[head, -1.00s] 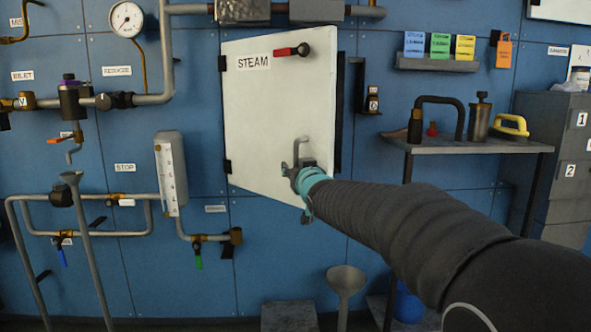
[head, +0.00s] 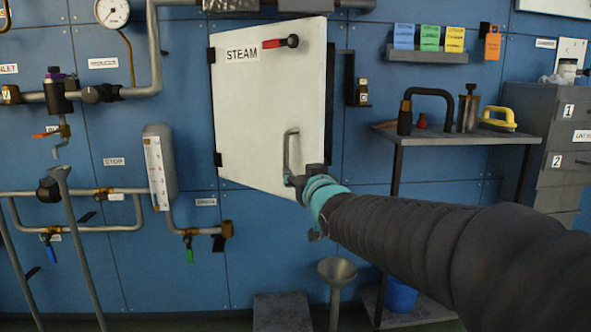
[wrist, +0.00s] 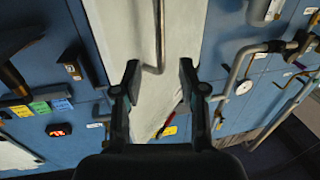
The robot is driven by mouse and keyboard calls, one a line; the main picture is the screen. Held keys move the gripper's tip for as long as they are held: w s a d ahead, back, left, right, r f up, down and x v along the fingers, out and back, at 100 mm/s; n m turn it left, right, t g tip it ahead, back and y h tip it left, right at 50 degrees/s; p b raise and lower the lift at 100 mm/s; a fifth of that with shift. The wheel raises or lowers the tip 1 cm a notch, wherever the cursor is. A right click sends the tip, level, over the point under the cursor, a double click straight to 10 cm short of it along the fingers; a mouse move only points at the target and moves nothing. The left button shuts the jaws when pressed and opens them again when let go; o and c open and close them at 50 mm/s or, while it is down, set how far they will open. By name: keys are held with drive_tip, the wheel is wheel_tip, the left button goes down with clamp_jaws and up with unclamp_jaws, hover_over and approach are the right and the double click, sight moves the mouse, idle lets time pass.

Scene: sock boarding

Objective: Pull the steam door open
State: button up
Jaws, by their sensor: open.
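The steam door (head: 255,110) is a white panel labelled STEAM, with hinges on its left side. It stands ajar, its right edge out from the wall with a dark gap behind it. A red-gripped latch lever (head: 280,42) is near its top. A grey vertical bar handle (head: 291,152) is low on the right; it also shows in the wrist view (wrist: 159,45). My gripper (head: 297,181) is at the handle's lower end in the head view. In the wrist view my open gripper (wrist: 160,78) has its fingers either side of the handle's line, with the bar's bend just beyond the fingertips. Contact is not visible.
A shelf table (head: 455,138) with a black-handled tool, canister and yellow item stands right of the door. A grey cabinet (head: 560,150) is further right. Pipes and a gauge (head: 112,12) line the left wall. A funnel (head: 337,270) stands below the door.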

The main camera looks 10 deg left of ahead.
drive_tip(key=shift+s+d, duration=0.2)
drive_tip(key=shift+s, duration=0.15)
drive_tip(key=shift+c, duration=0.2)
